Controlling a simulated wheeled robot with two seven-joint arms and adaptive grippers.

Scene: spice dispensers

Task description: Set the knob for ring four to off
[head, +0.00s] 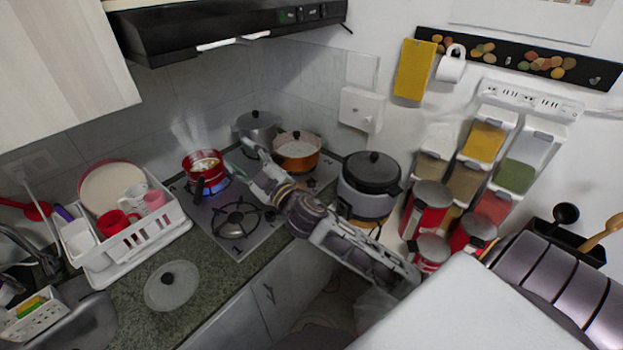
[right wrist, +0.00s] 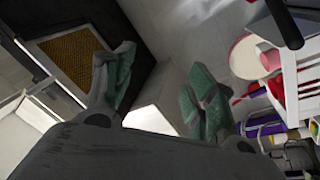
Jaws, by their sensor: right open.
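The gas cooker (head: 213,208) stands in the corner counter. A blue flame (head: 216,184) burns under a red pot (head: 203,164) on its left ring. A grey lidded pot (head: 258,128) and an orange pot (head: 296,152) stand at the back, and the front ring (head: 238,217) is bare. My right gripper (head: 255,163) is above the cooker, right of the red pot. In the right wrist view my right gripper (right wrist: 163,88) is open with nothing between its fingers. I cannot pick out ring four's knob; my right arm hides part of the cooker. My left gripper is out of view.
A white dish rack (head: 130,232) and a loose lid (head: 171,286) are on the counter at left. A rice cooker (head: 370,184) stands to the right of my arm. The range hood (head: 220,28) hangs above; its mesh filter (right wrist: 75,55) shows in the right wrist view.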

